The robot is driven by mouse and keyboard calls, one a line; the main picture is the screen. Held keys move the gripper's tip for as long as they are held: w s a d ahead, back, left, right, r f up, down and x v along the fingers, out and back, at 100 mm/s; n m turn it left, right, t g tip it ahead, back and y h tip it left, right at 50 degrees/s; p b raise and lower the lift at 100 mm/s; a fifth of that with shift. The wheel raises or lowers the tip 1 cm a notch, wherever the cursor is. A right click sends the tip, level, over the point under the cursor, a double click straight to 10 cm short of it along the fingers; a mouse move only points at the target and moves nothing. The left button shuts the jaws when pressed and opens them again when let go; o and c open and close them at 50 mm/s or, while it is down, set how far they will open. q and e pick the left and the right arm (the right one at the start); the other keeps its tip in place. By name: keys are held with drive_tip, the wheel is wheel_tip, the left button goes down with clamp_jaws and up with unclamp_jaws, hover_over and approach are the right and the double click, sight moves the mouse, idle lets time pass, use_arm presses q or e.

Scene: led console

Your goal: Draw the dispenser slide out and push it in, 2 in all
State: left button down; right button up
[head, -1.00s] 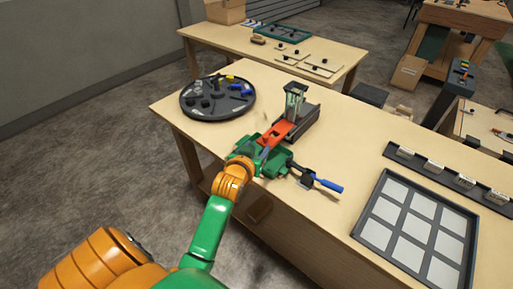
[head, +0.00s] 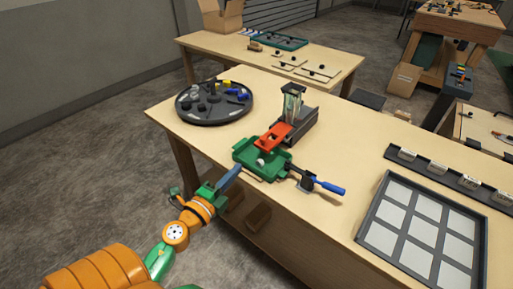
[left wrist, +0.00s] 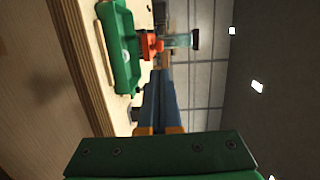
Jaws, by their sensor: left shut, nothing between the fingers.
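The dispenser is a dark block with a clear upright tube (head: 292,104) on the table. Its red slide (head: 273,137) sticks out at the front, over the edge of a green tray (head: 243,160). A small white ball (head: 260,161) lies in the tray. My left gripper (head: 236,172) is shut and empty, in front of the tray at the table's near edge, apart from the slide. In the left wrist view, its fingers (left wrist: 156,88) point towards the red slide (left wrist: 150,45), with the green tray (left wrist: 122,80) at their left. My right gripper is not in view.
A blue-handled tool (head: 325,185) lies right of the tray. A round dark tray (head: 218,118) with small parts stands at the left. A grey grid frame (head: 372,215) lies at the right. A wooden block sits on the shelf below the tabletop.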

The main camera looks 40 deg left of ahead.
sight(262, 141)
use_arm(q)
drive_tip(key=w, duration=0.8)
drive_tip(key=w+a, duration=0.1)
drive_tip(key=w, duration=0.3)
drive_tip(key=shift+w+f, duration=0.1)
drive_tip(key=shift+f, duration=0.15)
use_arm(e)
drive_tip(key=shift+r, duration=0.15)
use_arm(q)
drive_tip(key=shift+w, duration=0.1)
